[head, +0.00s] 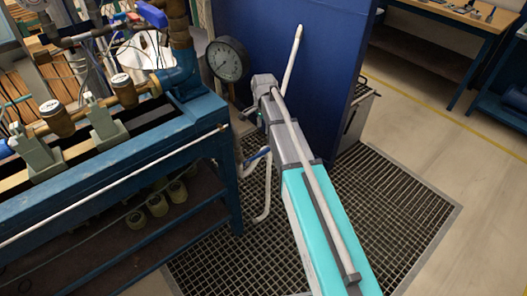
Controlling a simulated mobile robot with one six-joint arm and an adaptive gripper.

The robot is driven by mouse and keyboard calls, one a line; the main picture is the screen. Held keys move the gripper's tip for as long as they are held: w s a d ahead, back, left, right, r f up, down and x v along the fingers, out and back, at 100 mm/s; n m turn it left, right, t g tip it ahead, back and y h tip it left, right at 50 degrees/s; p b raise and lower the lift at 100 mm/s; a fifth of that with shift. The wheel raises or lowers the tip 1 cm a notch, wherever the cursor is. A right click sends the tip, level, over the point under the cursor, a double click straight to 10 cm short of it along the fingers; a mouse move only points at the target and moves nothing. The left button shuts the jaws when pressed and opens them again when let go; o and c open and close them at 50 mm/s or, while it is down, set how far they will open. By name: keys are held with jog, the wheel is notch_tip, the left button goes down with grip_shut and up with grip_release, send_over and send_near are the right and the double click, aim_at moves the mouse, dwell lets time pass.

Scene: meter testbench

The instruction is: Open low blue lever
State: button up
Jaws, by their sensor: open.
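A blue lever handle (152,14) sits high on the brass and blue pipework at the top left, above the bench. My gripper (248,112) is small and mostly hidden at the far end of my arm. It is open, beside the bench's right end and below the round pressure gauge (228,60). I cannot tell whether it touches anything.
The blue test bench (190,150) carries brass meters (57,118) and grey clamps. A tall blue panel (330,60) stands behind my arm. Pale pipes (262,200) run beside the bench. Floor grating (400,210) lies clear at right, with a worktable (440,15) beyond.

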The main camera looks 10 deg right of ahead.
aim_at(264, 150)
jog(key=shift+f+b, duration=6.7)
jog(key=shift+f, duration=0.1)
grip_shut()
